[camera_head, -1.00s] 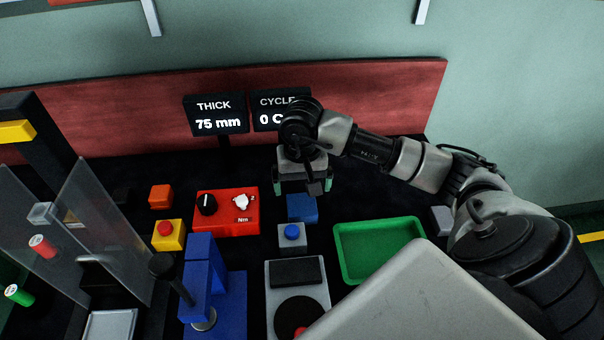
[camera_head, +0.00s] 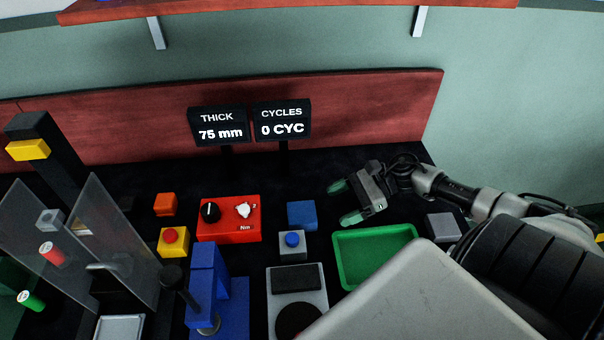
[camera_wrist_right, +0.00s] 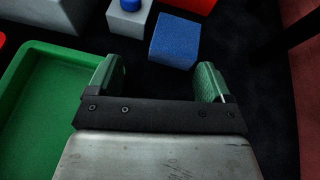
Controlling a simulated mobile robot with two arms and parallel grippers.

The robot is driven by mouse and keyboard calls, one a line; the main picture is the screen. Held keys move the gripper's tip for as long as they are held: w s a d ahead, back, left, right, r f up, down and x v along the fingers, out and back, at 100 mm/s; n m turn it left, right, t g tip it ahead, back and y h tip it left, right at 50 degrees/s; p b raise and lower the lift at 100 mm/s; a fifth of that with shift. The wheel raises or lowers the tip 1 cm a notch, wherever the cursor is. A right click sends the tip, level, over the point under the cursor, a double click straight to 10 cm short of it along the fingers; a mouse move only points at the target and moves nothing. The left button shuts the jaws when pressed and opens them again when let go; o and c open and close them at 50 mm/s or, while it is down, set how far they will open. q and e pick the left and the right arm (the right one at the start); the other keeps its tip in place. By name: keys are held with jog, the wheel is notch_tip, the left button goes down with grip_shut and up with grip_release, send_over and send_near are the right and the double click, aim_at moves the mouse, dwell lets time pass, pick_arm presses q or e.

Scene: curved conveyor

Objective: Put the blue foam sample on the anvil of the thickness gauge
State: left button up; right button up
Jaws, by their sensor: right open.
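The blue foam sample (camera_head: 301,215) is a small blue block on the black bench, behind the grey box with the blue button. In the right wrist view the blue foam sample (camera_wrist_right: 175,40) lies just beyond the fingertips, between their lines. The thickness gauge (camera_head: 205,285) is a blue frame with a dark lever and a round metal anvil (camera_head: 208,326) low at its front. My right gripper (camera_head: 346,203) is open and empty, to the right of the sample, fingers pointing left; it also shows in the right wrist view (camera_wrist_right: 157,75). My left gripper is not in view.
A green tray (camera_head: 340,262) lies in front of my right gripper. A grey button box (camera_head: 292,246) stands close in front of the sample. A red torque box (camera_head: 229,233) is left of it. Displays (camera_head: 222,124) read 75 mm and 0 CYC. Clear panels stand at left.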

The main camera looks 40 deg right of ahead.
aim_at(311, 213)
jog(key=d, duration=0.1)
jog(key=m+t, duration=0.1)
jog(key=d+m, duration=0.1)
jog(key=shift+s+d+f+t+h, duration=0.2)
jog(key=shift+d+f+t+h, duration=0.05)
jog(key=shift+d+t+h, duration=0.05)
jog(key=shift+m, duration=0.3)
jog(key=x, duration=0.5)
jog(key=shift+w, duration=0.15)
jog(key=shift+p+x, duration=0.9)
jog(key=shift+x, duration=1.9)
jog(key=shift+d, duration=0.1)
jog(key=c, duration=0.6)
